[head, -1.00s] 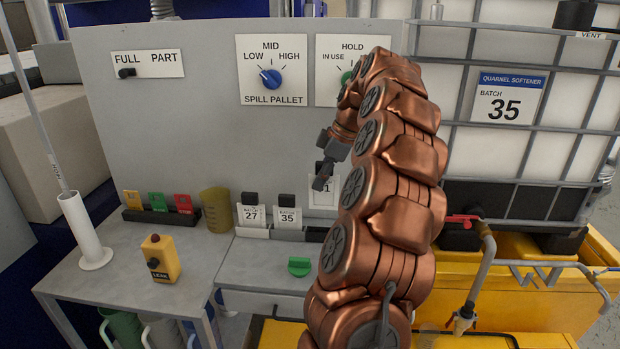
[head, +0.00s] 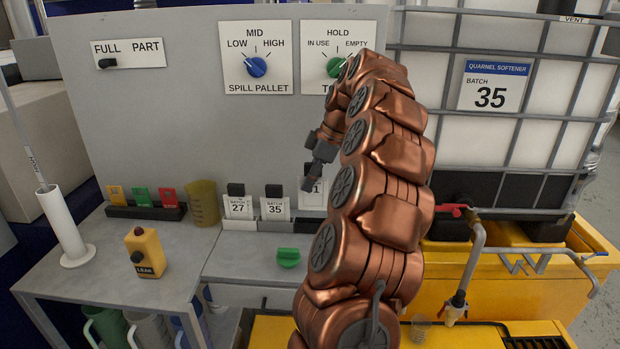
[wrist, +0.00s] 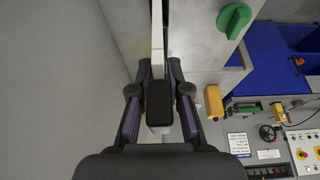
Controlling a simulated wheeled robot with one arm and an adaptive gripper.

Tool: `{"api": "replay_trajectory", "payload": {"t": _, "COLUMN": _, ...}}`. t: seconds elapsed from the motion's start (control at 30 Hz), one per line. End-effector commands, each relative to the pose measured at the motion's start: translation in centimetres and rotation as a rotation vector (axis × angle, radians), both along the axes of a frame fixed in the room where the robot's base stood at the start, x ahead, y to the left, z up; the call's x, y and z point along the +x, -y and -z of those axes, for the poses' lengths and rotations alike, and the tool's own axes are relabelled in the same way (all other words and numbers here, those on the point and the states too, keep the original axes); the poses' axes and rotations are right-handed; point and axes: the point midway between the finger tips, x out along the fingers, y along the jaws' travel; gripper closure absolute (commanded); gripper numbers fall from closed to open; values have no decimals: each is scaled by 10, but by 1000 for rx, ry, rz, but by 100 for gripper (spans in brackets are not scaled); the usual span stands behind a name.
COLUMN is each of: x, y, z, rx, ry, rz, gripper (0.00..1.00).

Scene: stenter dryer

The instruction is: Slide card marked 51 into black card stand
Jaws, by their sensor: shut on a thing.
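My gripper (head: 308,184) is shut on the black tab of a white card (head: 316,198) in front of the grey panel. Only the end of the card's number, a 1, shows beside the gripper and my arm. In the wrist view the black tab (wrist: 158,98) sits between the fingers, with the card (wrist: 157,40) nearly edge-on beyond it. Cards marked 27 (head: 238,207) and 35 (head: 275,208) stand upright to the left. A black stand (head: 298,235) shows right of them, below the held card and partly hidden by my arm. I cannot tell whether the card touches it.
A black rack (head: 145,212) with orange, green and red cards, an amber beaker (head: 203,203) and a yellow leak box (head: 144,252) are on the left. A green knob (head: 289,257) lies in front. The grey panel (head: 180,130) rises close behind.

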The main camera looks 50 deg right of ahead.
Motion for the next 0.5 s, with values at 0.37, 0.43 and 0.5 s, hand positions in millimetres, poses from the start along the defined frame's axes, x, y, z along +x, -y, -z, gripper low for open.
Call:
{"api": "replay_trajectory", "payload": {"t": 0.37, "x": 0, "y": 0, "z": 23, "rx": 1, "ry": -2, "rz": -1, "gripper": 100}}
{"api": "replay_trajectory", "payload": {"t": 0.43, "x": 0, "y": 0, "z": 23, "rx": 1, "ry": -2, "rz": -1, "gripper": 100}}
{"api": "replay_trajectory", "payload": {"t": 0.5, "x": 0, "y": 0, "z": 23, "rx": 1, "ry": -2, "rz": -1, "gripper": 100}}
